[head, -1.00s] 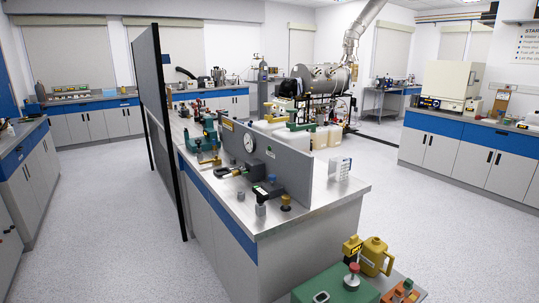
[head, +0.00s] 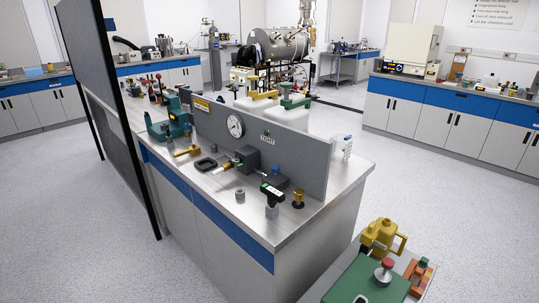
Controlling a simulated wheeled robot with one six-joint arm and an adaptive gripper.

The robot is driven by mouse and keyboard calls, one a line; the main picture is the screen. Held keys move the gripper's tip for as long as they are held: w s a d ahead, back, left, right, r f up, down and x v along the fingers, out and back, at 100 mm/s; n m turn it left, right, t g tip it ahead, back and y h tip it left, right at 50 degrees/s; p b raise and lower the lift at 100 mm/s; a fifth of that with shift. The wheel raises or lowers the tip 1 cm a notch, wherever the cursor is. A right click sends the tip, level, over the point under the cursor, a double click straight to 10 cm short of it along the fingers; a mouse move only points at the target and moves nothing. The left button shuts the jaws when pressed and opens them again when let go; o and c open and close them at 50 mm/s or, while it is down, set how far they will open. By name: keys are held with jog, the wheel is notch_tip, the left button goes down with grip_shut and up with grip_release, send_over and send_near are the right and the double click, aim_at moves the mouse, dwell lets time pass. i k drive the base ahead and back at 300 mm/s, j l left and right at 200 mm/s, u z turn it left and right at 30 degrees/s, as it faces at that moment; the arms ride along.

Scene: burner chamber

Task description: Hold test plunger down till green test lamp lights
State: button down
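A grey upright panel (head: 300,155) stands on the metal-topped bench. It bears a round white dial gauge (head: 235,125) and a small white label (head: 267,139) that seems to read TEST. A small green spot, perhaps the test lamp (head: 267,132), shows just above the label; I cannot tell whether it is lit. In front of the panel are a dark block with a blue knob (head: 275,170), a black-topped fitting (head: 272,191) and a brass knob (head: 298,198). I cannot tell which one is the test plunger. My gripper is not in view.
At the lower right, a green box with a red knob (head: 387,265), a yellow can (head: 383,236) and orange parts (head: 419,274) sit on a grey surface. A dark partition (head: 108,110) stands along the bench's left side. Open floor (head: 430,185) lies to the right.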

aim_at(275, 170)
jog(key=i+j+z, duration=0.3)
jog(key=j, duration=1)
jog(key=j+z, duration=0.35)
jog(key=j, duration=0.9)
